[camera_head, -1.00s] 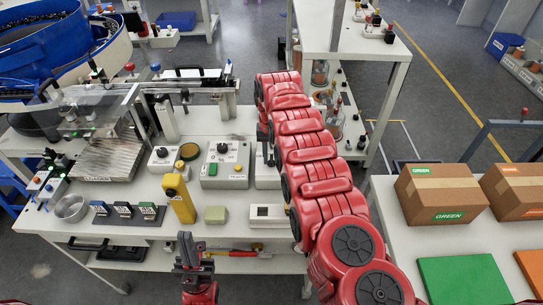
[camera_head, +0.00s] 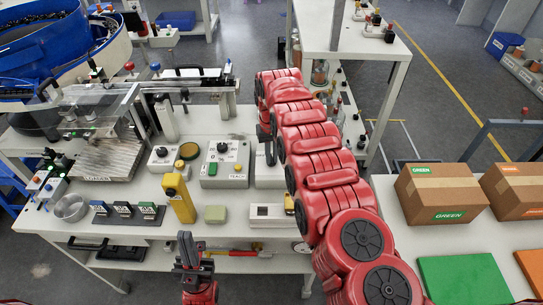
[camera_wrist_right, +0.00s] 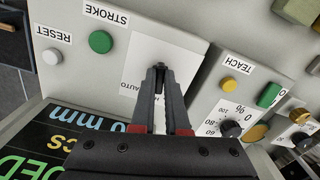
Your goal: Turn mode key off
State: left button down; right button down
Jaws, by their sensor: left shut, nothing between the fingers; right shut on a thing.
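The mode key (camera_wrist_right: 160,69) shows as a small dark piece between my right fingertips, over a white plate (camera_wrist_right: 140,66) on a grey control box (camera_wrist_right: 70,15). A label with "AUTO" is partly readable beside the fingers. My right gripper (camera_wrist_right: 160,74) is shut on the key; its fingers hide most of it, so its angle cannot be told. In the head view the right gripper (camera_head: 271,160) points down at the box (camera_head: 267,178), partly behind my red arm. My left gripper (camera_head: 188,246) is shut and empty in front of the bench's front edge.
The wrist view shows a green STROKE button (camera_wrist_right: 101,42), a white RESET button (camera_wrist_right: 53,57) and a neighbouring TEACH box with a dial (camera_wrist_right: 231,128).

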jog(key=n+b, duration=0.2)
jog(key=n, duration=0.2)
jog(key=shift+w+d, duration=0.1)
jog(key=shift+w, duration=0.05)
jog(key=shift+n+b, duration=0.55)
jog(key=shift+n, duration=0.55)
jog(key=shift+r, duration=0.1)
jog(key=c, duration=0.9)
grip_release()
